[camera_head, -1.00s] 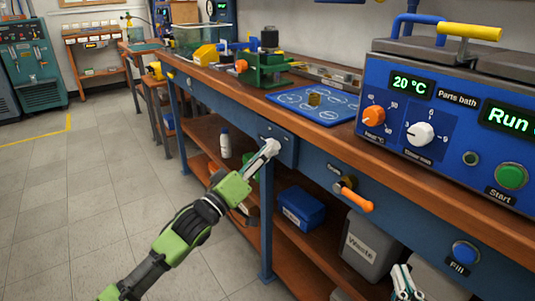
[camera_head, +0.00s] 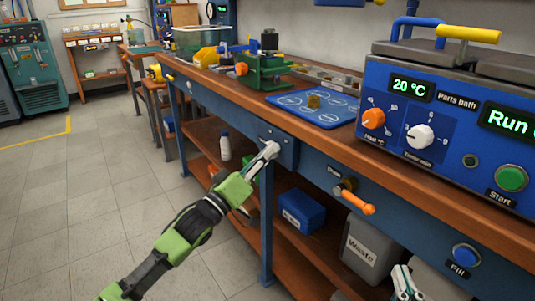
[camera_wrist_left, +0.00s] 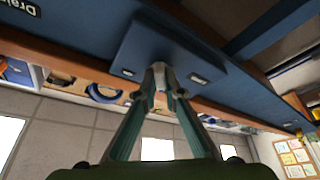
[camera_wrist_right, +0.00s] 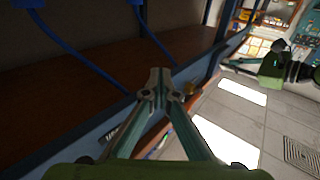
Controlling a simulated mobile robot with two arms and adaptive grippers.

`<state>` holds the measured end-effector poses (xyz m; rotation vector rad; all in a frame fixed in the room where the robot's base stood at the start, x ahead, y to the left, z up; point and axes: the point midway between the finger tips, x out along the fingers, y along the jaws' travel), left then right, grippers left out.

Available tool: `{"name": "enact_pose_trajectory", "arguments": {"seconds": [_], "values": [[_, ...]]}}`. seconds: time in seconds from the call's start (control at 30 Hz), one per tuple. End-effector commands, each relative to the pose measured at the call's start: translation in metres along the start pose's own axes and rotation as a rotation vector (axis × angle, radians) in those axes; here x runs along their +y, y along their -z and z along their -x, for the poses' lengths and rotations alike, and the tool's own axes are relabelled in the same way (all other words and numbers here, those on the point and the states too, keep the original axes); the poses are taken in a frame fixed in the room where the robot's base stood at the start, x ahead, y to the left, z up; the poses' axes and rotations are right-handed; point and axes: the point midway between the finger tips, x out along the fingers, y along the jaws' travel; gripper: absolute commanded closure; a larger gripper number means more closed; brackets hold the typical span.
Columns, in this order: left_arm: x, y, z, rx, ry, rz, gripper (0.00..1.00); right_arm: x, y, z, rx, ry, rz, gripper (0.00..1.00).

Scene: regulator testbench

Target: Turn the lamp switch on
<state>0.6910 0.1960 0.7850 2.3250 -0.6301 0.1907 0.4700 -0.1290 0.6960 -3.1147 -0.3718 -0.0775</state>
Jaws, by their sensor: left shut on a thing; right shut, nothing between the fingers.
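A blue switch panel (camera_head: 287,150) is fixed to the front of the bench, below the worktop edge. My left gripper (camera_head: 271,149) is at this panel, with its fingertips at the panel's face. In the left wrist view the panel (camera_wrist_left: 190,52) fills the upper middle, with small labels on it. There the left fingertips (camera_wrist_left: 160,76) are closed on a small pale lever (camera_wrist_left: 158,67), mostly hidden by the fingers. Which way it points I cannot tell. My right gripper (camera_wrist_right: 160,88) is shut and empty, low in front of the bench; it shows at the bottom of the head view (camera_head: 405,283).
An orange drain handle (camera_head: 357,201) sticks out from the bench front, right of the panel. A blue Fill button (camera_head: 465,254) is further right. The parts bath (camera_head: 445,120) stands on the worktop. A waste bin (camera_head: 368,245) and blue box (camera_head: 302,208) sit on the shelf below.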

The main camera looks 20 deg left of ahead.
Motion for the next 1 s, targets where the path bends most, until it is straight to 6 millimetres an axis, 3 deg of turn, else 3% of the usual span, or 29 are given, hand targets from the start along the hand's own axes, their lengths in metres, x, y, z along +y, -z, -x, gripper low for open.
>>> {"name": "enact_pose_trajectory", "arguments": {"seconds": [1.0], "values": [[-0.006, 0.003, -0.001, -0.002, -0.338, -0.820, 1.00, 0.006, -0.043, 0.010, -0.201, -0.014, 0.002, 1.00]]}}
